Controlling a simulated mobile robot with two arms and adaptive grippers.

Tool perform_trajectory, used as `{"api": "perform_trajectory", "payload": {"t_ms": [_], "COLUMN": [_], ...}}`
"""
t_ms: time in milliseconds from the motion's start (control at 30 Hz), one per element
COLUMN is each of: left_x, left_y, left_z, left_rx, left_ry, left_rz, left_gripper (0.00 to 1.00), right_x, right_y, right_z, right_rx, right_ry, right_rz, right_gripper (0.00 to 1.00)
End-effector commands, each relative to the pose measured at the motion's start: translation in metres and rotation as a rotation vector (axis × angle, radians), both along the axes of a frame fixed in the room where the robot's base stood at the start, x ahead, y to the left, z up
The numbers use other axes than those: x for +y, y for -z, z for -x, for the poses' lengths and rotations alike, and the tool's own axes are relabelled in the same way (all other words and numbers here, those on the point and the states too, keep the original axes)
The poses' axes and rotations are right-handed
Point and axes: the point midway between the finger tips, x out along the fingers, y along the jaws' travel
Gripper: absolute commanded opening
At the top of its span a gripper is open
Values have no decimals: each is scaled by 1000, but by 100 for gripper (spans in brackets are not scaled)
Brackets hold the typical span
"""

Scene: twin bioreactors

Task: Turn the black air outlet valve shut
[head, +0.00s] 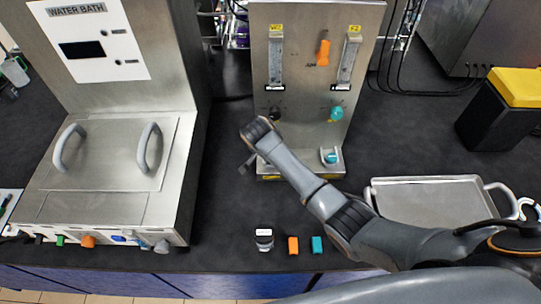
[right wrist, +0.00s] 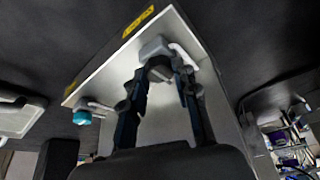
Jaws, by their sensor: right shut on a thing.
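The steel flow panel (head: 316,55) stands at the back middle. In the right wrist view, a dark grey valve handle (right wrist: 153,46) with a white pipe sits on the panel's lower ledge; it looks like the black air outlet valve. My right gripper (right wrist: 160,68) has its fingers closed in at this handle, shut on it. In the head view, my right arm covers this lower left valve and most of the gripper. A teal outlet valve (head: 331,157) sits at the ledge's right and also shows in the wrist view (right wrist: 82,116). My left gripper is not in view.
Higher on the panel are a black knob (head: 275,113), a teal knob (head: 336,112) and an orange valve (head: 323,52). A water bath (head: 110,200) stands left, a steel tray (head: 425,182) right. A small jar (head: 264,239), orange block (head: 293,245) and teal block (head: 317,245) stand in front.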

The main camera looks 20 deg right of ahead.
Motion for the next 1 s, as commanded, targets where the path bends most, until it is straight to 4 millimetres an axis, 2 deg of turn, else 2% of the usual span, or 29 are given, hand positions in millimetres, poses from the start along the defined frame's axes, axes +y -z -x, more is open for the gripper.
{"api": "perform_trajectory", "payload": {"t_ms": [300,333,433,767,867,1000], "left_x": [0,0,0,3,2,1], "left_y": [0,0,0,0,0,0], "left_z": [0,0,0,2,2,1], "left_rx": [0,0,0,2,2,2], "left_ry": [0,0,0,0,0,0], "left_rz": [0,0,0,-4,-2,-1], "left_gripper": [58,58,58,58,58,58], "right_x": [-1,-1,-1,0,2,7], "right_y": [-1,-1,-1,-1,-7,-25], "right_z": [-1,-1,-1,0,1,7], "right_rx": [-4,-4,-4,-2,-2,-4], "right_ry": [3,3,3,1,1,0], "right_rz": [0,0,0,-1,-1,-3], "right_gripper": [0,31,52,52,52,52]}}
